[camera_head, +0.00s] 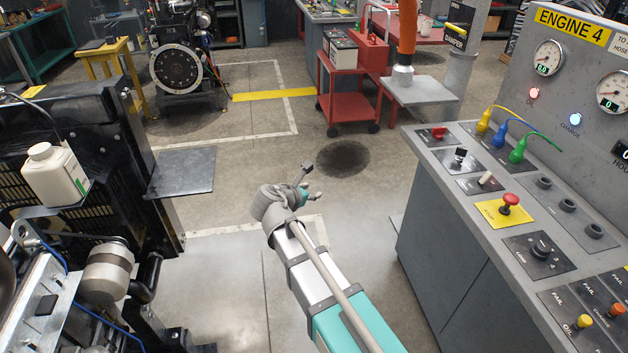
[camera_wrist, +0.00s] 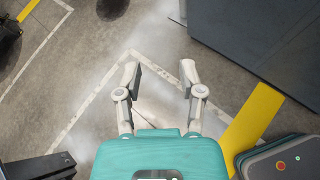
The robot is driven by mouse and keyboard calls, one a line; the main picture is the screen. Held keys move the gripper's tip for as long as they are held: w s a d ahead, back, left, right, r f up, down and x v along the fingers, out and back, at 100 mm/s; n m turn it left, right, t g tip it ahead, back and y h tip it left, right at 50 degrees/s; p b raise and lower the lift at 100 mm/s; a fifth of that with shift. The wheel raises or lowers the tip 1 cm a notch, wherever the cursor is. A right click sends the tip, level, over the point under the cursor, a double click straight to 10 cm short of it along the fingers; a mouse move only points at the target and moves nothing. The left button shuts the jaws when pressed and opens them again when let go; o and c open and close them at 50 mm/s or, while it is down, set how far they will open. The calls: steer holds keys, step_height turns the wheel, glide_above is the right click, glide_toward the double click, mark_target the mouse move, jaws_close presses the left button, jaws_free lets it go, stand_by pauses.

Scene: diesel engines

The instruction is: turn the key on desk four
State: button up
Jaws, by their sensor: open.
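Desk four (camera_head: 425,170) is the grey console at the right, under a yellow "ENGINE 4" sign (camera_head: 573,27). The key is not seen there.
A red knob (camera_head: 438,133), a light toggle (camera_head: 486,178), a red button on a yellow plate (camera_head: 510,203) and a black rotary switch (camera_head: 541,246) share the desk top. Engine parts and a white bottle (camera_head: 54,174) stand left. A red cart (camera_head: 347,90) stands behind. Floor between is clear.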

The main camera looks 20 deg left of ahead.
steer(key=w+d+f+m+g+h, duration=0.15)
steer(key=d+m, duration=0.25)
steer(key=d, duration=0.4)
steer(key=w+d+f+m+g, duration=0.1)
steer(key=d+f+m+g, duration=0.15)
steer(key=d+m, duration=0.35)
steer(key=s+d+f+m+g+y, duration=0.1)
steer(key=s+d+f+m+g, duration=0.1)
steer(key=d+m, duration=0.5)
steer(key=s+d+f+m+g+y, duration=0.2)
steer(key=s+d+m, duration=0.3)
steer(key=d, duration=0.6)
steer(key=s+d+f+m+g+y, duration=0.1)
steer(key=s+d+m+g, duration=0.3)
steer(key=d+m, duration=0.5)
steer(key=shift+d+f, duration=0.5)
steer(key=shift+o, duration=0.5)
steer(key=shift+y, duration=0.25)
steer(key=shift+s, duration=0.2)
